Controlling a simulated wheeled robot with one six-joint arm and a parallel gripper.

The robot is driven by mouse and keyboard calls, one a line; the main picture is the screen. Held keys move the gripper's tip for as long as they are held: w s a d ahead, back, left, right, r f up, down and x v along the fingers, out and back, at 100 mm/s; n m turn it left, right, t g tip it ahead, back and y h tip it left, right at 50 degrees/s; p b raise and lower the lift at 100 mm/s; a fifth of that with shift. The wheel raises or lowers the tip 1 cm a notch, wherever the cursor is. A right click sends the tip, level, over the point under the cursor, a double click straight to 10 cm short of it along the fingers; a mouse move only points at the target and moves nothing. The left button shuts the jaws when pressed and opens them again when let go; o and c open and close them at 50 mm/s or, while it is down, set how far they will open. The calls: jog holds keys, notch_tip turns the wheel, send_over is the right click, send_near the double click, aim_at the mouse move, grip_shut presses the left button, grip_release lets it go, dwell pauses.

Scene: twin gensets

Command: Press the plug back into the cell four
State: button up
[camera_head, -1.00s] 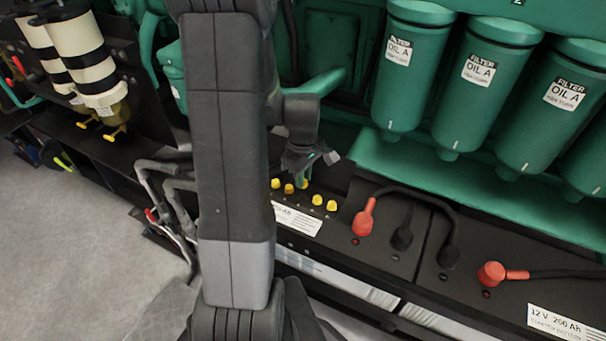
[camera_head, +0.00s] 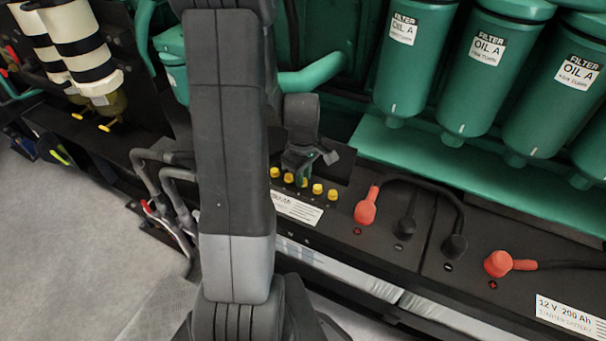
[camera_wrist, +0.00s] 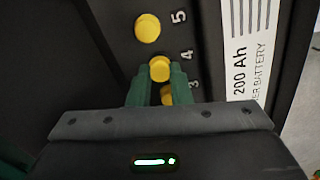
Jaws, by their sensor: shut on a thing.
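My gripper (camera_wrist: 160,85) is shut on a yellow plug (camera_wrist: 160,68), its green fingers on either side. The plug is beside the printed number 4 on the black battery top. Whether its underside is fully down in the cell is hidden. In the head view my gripper (camera_head: 304,174) points down at the row of yellow plugs on the battery (camera_head: 345,232). A neighbouring plug (camera_wrist: 147,28) sits by number 5. Another plug (camera_wrist: 167,95) near number 3 shows partly between the fingers.
A red terminal cap (camera_head: 366,208) and black cables stand right of the plugs. Green oil filters (camera_head: 415,60) hang above the battery at the back. A white label (camera_wrist: 245,60) lies beside the plug row. Grey pipes (camera_head: 165,180) stand at left.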

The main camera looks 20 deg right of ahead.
jog(key=shift+f, duration=0.15)
jog(key=o, duration=0.8)
jog(key=shift+r+p, duration=1.85)
jog(key=shift+r, duration=0.7)
grip_shut()
